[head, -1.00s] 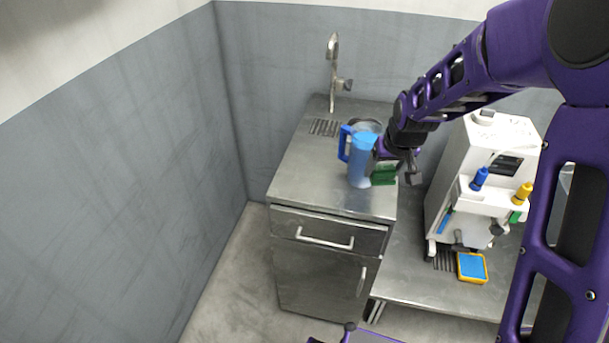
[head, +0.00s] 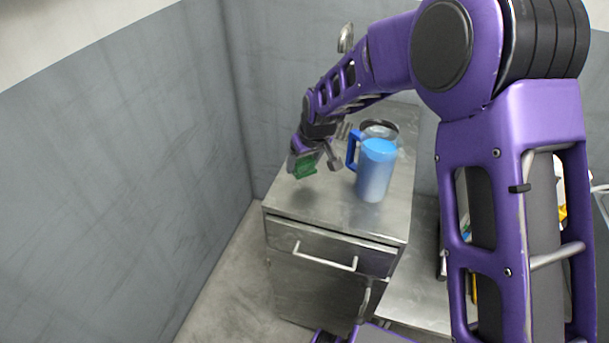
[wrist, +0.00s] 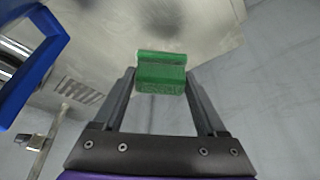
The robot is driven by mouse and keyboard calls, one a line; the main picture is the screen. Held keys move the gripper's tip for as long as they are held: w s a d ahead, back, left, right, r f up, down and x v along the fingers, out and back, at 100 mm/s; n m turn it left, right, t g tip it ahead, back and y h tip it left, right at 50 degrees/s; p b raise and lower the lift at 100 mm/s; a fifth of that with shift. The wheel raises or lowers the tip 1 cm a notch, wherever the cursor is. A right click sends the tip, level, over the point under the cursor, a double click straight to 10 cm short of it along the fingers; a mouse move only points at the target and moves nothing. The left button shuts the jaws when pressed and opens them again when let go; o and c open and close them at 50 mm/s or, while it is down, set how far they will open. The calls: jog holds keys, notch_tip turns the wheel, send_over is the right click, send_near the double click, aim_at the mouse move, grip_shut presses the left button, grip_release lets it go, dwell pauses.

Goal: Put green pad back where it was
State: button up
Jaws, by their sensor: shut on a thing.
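The green pad (head: 305,165) is a small green block held by my gripper (head: 307,162), above the left part of the metal counter in the head view. In the wrist view the green pad (wrist: 161,73) sits between the fingertips of my gripper (wrist: 161,82), which is shut on it. A shadow lies on the counter below it, so the pad is apart from the surface. The blue pitcher (head: 375,170) stands upright to the right of my gripper.
The metal counter (head: 335,212) has free room at its front left. A faucet (head: 346,38) rises at the back. The blue pitcher handle (wrist: 35,60) shows close at the left in the wrist view. A lower bench (head: 418,285) lies to the right, partly hidden by my arm.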

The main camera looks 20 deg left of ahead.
aim_at(305, 170)
jog(key=shift+f, duration=2.15)
jog(key=shift+f+b, duration=0.25)
jog(key=shift+b, duration=0.15)
jog(key=o, duration=1.4)
jog(key=shift+r, duration=0.1)
jog(key=shift+r+p, duration=0.3)
jog(key=shift+p, duration=0.05)
jog(key=p+v, duration=0.1)
jog(key=v, duration=1)
jog(key=shift+s+d+r, duration=0.1)
jog(key=shift+s+r, duration=0.05)
jog(key=shift+r, duration=0.2)
